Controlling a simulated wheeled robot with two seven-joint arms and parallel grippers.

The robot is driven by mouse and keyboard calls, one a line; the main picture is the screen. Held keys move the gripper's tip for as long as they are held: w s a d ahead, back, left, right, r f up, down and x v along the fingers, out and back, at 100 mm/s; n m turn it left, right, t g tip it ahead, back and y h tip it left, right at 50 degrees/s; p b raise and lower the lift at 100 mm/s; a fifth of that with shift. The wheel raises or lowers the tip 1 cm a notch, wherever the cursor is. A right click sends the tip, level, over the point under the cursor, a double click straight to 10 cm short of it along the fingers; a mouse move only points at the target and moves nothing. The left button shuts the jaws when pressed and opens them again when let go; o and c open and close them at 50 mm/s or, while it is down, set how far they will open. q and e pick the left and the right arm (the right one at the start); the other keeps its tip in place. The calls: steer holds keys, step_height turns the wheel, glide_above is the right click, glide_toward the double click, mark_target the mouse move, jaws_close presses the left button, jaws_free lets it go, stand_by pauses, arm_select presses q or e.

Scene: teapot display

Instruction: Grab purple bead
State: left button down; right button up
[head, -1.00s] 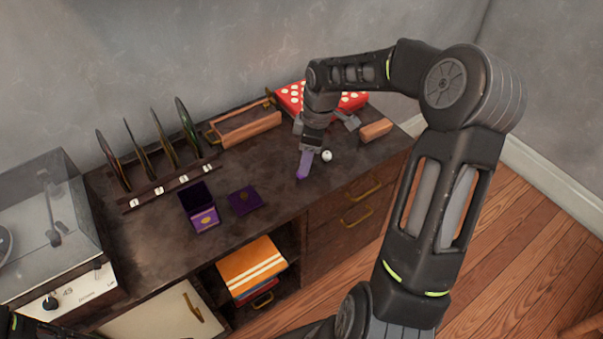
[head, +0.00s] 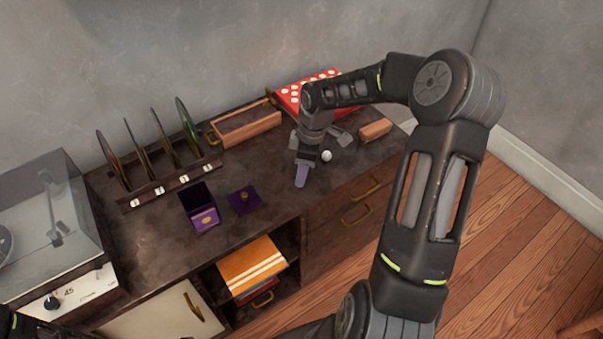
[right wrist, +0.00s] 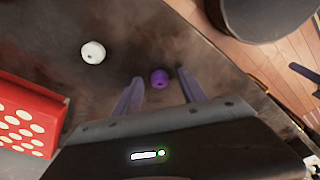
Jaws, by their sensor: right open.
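The purple bead (right wrist: 159,78) lies on the dark cabinet top in the right wrist view, between the tips of my right gripper (right wrist: 160,77). The two purple-grey fingers are apart, one on each side of the bead, with gaps showing. In the head view my right gripper (head: 302,177) points down over the cabinet's right part, and the bead is hidden there.
A white bead (head: 327,156) lies close beside the right gripper; it also shows in the right wrist view (right wrist: 93,52). A red white-dotted box (head: 292,96) and a wooden block (head: 376,130) are nearby. An open purple box (head: 204,218) and its lid (head: 244,200) stand left.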

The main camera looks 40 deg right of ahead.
steer(key=shift+c, duration=0.3)
jaws_close()
stand_by(0.3)
